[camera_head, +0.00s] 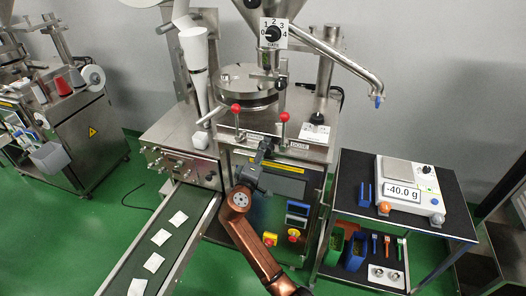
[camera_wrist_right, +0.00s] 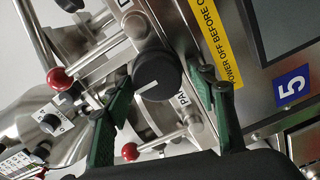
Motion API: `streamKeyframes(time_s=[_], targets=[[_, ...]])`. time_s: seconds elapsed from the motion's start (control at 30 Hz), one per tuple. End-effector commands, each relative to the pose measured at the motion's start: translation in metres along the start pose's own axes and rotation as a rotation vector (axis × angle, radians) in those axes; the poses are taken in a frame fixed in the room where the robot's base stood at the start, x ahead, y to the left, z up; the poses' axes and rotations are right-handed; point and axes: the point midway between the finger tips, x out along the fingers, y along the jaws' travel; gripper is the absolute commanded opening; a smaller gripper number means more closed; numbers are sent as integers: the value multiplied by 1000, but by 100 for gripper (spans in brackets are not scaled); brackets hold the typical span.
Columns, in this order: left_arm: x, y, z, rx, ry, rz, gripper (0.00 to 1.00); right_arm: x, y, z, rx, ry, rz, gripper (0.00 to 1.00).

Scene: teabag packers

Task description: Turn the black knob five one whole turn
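The black knob (camera_wrist_right: 157,75), round with a white pointer line, sits on the steel front of the packing machine (camera_head: 180,130), beside a blue label with a 5 (camera_wrist_right: 292,88). In the wrist view my right gripper (camera_wrist_right: 165,84) is open, with one green-padded finger on each side of the knob. Gaps show between the fingers and the knob. In the head view my right gripper (camera_head: 263,153) is at the machine's front, and I cannot make out the knob there. My left gripper is not in view.
Two red-topped levers (camera_head: 236,108) (camera_head: 283,117) stand close to the right gripper. A conveyor (camera_head: 166,243) with several white teabags runs at lower left. A black cart (camera_head: 350,185) with a scale (camera_head: 408,190) reading -40.0 g stands at right.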

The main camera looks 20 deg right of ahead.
Motion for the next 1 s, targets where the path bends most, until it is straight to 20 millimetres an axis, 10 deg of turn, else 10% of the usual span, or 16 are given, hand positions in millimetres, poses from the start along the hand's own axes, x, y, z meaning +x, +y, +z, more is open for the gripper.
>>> streamKeyframes(time_s=[0.43,1.0], targets=[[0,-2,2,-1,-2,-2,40,-10,1,0,2,1,1,56],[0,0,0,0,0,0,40,-110,0,0,0,0,0,56]])
